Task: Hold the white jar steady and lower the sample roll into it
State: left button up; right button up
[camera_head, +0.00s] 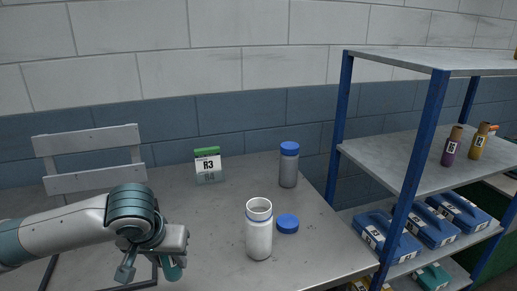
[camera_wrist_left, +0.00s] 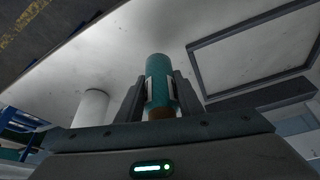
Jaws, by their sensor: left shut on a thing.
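The white jar (camera_head: 259,232) stands upright and open on the grey table, with its blue lid (camera_head: 287,223) lying to its right. My left gripper (camera_head: 150,271) is at the table's front left, to the left of the jar and apart from it. It is shut on the teal sample roll (camera_head: 173,269). In the left wrist view the roll (camera_wrist_left: 159,82) stands between the two fingers, with a white label and a brown lower end. A white cylinder, likely the jar (camera_wrist_left: 91,108), shows to its left there. My right gripper is not in view.
A blue-posted shelf (camera_head: 415,140) with rolls and blue boxes is at the right. A pale chair (camera_head: 88,181) is at the left.

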pick_arm(q)
jog(key=shift+w+d+r, duration=0.1)
jog(key=shift+w+r, duration=0.05)
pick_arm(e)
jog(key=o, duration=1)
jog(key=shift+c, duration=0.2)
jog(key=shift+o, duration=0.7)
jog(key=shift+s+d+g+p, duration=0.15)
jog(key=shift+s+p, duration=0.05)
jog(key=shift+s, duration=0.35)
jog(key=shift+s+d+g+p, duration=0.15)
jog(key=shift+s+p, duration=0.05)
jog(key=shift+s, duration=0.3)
pick_arm(q)
jog(key=w+d+r+m+g+h, duration=0.1)
jog(key=w+d+r+m+h, duration=0.1)
jog(key=w+d+r+m, duration=0.4)
jog(key=w+d+r+m+g+h, duration=0.1)
jog(key=w+d+r+m, duration=0.6)
jog(key=d+r, duration=0.7)
jog(key=shift+w+r+m+g+h+p, duration=0.2)
jog(key=shift+r+m+g+h+p, duration=0.1)
jog(key=shift+r+h, duration=0.45)
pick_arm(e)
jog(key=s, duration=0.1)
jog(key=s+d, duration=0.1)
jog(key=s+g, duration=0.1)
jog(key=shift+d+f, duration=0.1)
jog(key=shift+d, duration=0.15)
